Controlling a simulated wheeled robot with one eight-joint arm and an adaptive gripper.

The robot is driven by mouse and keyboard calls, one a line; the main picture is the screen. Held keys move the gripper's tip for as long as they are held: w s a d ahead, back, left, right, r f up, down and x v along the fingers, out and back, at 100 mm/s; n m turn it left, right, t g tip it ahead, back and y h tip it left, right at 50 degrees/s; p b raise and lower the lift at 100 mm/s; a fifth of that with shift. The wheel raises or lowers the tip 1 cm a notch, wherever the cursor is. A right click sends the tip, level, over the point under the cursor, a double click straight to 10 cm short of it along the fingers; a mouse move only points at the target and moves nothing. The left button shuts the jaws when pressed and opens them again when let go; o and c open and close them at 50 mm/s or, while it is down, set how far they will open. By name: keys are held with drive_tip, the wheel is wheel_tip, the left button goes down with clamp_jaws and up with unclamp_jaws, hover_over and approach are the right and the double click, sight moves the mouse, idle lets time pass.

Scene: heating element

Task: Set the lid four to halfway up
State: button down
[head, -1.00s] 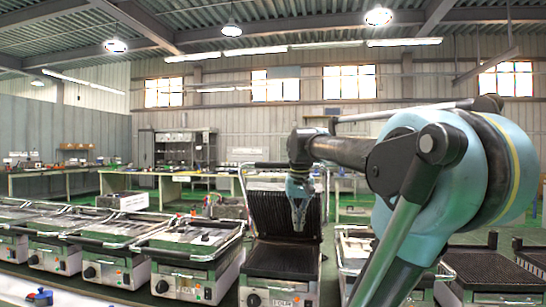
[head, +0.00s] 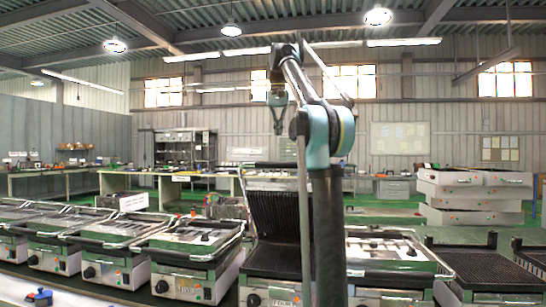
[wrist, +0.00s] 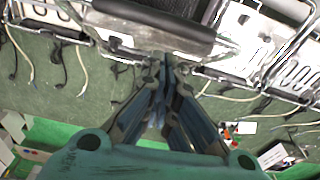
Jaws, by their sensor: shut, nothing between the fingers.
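A row of contact grills spans the head view; I cannot read a number that tells which is lid four. The middle grill has its lid (head: 274,215) raised, the dark ribbed inner face turned toward me and leaning back steeply. Part of it is hidden behind my arm. My gripper (head: 277,128) is shut and empty, pointing down in the air above that lid, apart from it in the picture. In the wrist view my shut gripper (wrist: 166,66) points toward a black handle bar (wrist: 155,22) of a grill, with no clear contact.
Grills with lowered lids (head: 190,245) stand close on the left, and another (head: 390,250) on the right. Open ribbed grill plates (head: 480,265) lie farther right. Stacked grey units (head: 470,198) and workbenches (head: 60,180) stand behind.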

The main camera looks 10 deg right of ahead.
drive_tip(key=shift+m, duration=0.4)
drive_tip(key=w+r, duration=0.1)
drive_tip(key=w+a+r, duration=0.1)
drive_tip(key=w+r, duration=0.1)
drive_tip(key=shift+w+a+r, duration=0.15)
drive_tip(key=shift+a+r, duration=0.05)
drive_tip(key=shift+a, duration=0.05)
drive_tip(key=shift+f, duration=0.1)
wheel_tip(320, 180, down, 13)
drive_tip(key=s, duration=0.1)
drive_tip(key=shift+s+a, duration=0.25)
drive_tip(key=shift+s, duration=0.15)
idle(0.5)
